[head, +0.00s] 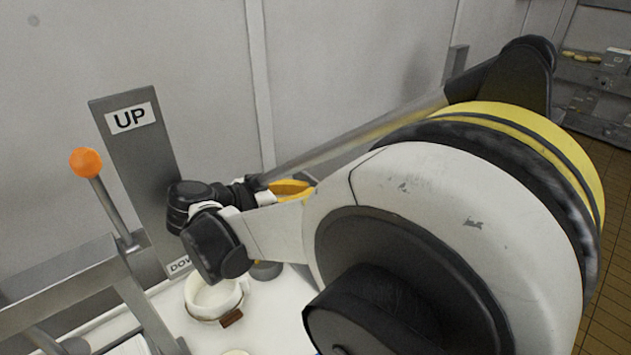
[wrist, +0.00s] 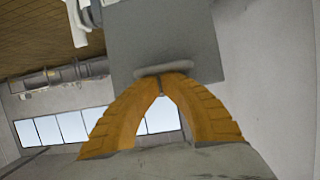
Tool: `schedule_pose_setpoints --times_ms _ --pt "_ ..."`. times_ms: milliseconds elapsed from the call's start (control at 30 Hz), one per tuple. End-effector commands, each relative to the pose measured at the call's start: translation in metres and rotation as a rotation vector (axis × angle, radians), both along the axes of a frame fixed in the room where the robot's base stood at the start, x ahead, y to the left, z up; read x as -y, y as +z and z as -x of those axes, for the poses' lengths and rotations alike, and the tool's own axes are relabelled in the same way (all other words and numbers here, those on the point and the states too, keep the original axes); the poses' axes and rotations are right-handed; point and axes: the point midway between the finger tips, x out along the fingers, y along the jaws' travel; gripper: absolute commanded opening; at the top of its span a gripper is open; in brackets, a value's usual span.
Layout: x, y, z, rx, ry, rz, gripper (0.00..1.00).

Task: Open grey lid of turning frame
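The grey lid (wrist: 165,35) is a flat square panel at the top middle of the wrist view. A pale rounded handle bar (wrist: 164,69) runs along its lower edge. My gripper (wrist: 161,84) has two orange-yellow fingers that arch together just below the handle. Their tips are nearly touching, with only a thin gap, and look close to or against the handle. I cannot tell whether the handle is held between them. In the head view only a bit of yellow finger (head: 290,188) shows behind my arm, and I cannot make out the lid there.
A grey plate with an UP label (head: 130,117) stands at the left, beside a lever with an orange knob (head: 87,163). A cream ring-shaped object (head: 213,297) lies on the white surface (head: 262,318) below. Grey wall panels (head: 345,70) stand behind.

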Motion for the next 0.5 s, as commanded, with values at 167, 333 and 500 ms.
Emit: schedule_pose_setpoints --times_ms 167,333,500 --pt "-0.0033 -0.003 0.003 0.0 0.001 0.0 0.0" --pt "-0.0042 -0.0038 0.004 -0.001 0.0 0.001 0.0" --pt "-0.0043 -0.0038 0.004 -0.001 0.0 0.001 0.0"
